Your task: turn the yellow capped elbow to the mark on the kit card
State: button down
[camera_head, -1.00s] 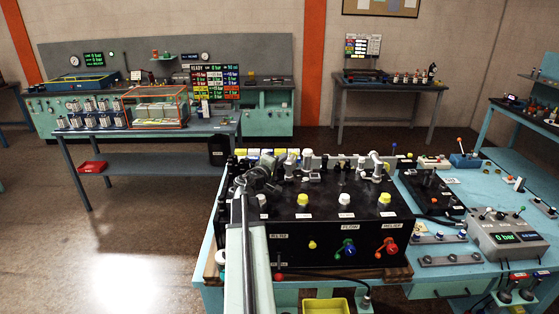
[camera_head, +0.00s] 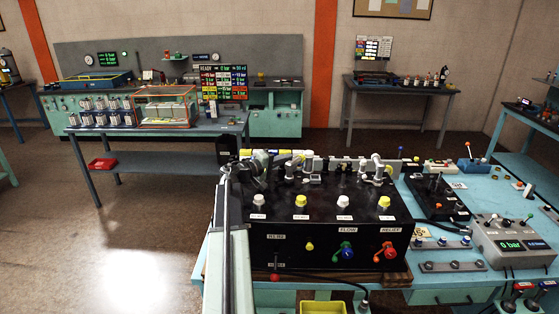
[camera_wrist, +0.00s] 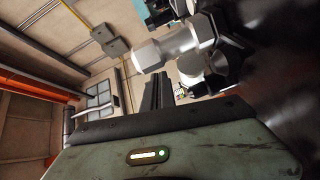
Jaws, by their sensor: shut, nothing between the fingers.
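A black manifold box (camera_head: 330,240) stands on the light-blue bench with a row of pale fittings and yellow caps along its back edge. Yellow caps show at the back left (camera_head: 245,154) and beside a pale fitting at the back right (camera_head: 389,171); I cannot tell which is the yellow capped elbow. In the wrist view a pale elbow-shaped fitting (camera_wrist: 172,47) with a white end is just beyond my gripper (camera_wrist: 157,82). My gripper's dark fingers are together and hold nothing, apart from that fitting in the picture. I cannot identify the kit card or its mark.
Yellow and white knobs stand on the box top, with green and red valves (camera_head: 387,251) on its front. A grey gauge console (camera_head: 510,242) and a black lever block (camera_head: 436,196) are to the right. Open floor (camera_head: 140,240) lies to the left.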

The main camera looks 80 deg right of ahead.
jog(key=shift+s, duration=0.3)
jog(key=shift+s+d, duration=0.1)
jog(key=shift+s, duration=0.05)
jog(key=shift+d, duration=0.15)
jog(key=w, duration=0.3)
jog(key=shift+a+r, duration=0.2)
jog(key=shift+a, duration=0.05)
jog(key=p+v, duration=0.1)
jog(key=v, duration=0.9)
jog(key=shift+w+a, duration=0.2)
jog(key=shift+w, duration=0.1)
